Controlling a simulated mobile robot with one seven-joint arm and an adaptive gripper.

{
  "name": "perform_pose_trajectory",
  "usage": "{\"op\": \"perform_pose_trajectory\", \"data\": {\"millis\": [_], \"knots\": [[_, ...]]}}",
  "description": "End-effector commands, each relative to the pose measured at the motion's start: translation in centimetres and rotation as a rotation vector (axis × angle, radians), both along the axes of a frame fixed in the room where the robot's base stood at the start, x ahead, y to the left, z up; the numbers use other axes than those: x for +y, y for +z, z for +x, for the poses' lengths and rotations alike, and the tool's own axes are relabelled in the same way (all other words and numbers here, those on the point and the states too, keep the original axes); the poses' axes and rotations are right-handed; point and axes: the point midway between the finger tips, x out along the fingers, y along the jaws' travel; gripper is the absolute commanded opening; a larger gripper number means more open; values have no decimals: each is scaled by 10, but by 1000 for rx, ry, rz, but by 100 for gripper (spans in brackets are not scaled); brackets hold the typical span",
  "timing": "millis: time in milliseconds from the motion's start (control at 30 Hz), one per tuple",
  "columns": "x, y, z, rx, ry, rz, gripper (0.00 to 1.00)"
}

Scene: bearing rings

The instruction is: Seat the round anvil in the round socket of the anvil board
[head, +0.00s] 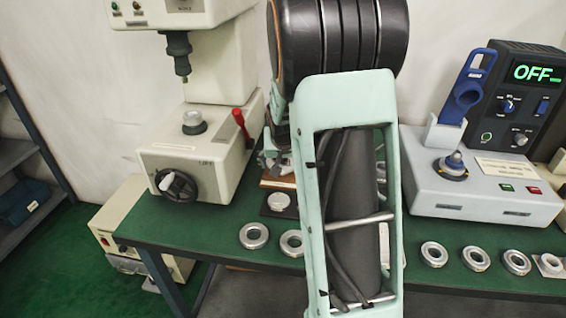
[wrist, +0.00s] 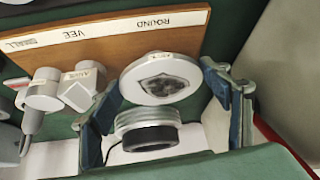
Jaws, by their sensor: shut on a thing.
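In the wrist view, a pale round disc with a dark grey patch on its face, which I take as the round anvil (wrist: 142,88), sits between the fingertips of my gripper (wrist: 163,80), which is shut on it. A ridged silver cylinder with a black ring (wrist: 150,132) shows just below it in the picture; I cannot tell if they are joined. The brown anvil board (wrist: 110,42) lies beyond, its ROUND label near the disc. The round socket is hidden.
Pale anvils (wrist: 45,90) stand on the board beside my left finger in the wrist view. The cream tester (head: 185,155) with its red lever (head: 241,127) stands left of my arm. A grey console (head: 480,190) stands right. Several metal rings (head: 433,254) line the front edge.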

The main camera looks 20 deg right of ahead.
Motion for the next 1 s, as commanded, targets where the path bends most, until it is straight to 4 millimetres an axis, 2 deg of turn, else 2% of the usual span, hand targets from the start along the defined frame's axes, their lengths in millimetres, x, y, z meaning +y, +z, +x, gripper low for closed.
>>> {"op": "perform_pose_trajectory", "data": {"millis": [833,867,1000], "knots": [[-2,12,-1,0,-3,-1,24],[-1,13,0,0,-3,-1,74],[-1,12,-1,1,-3,0,90]]}}
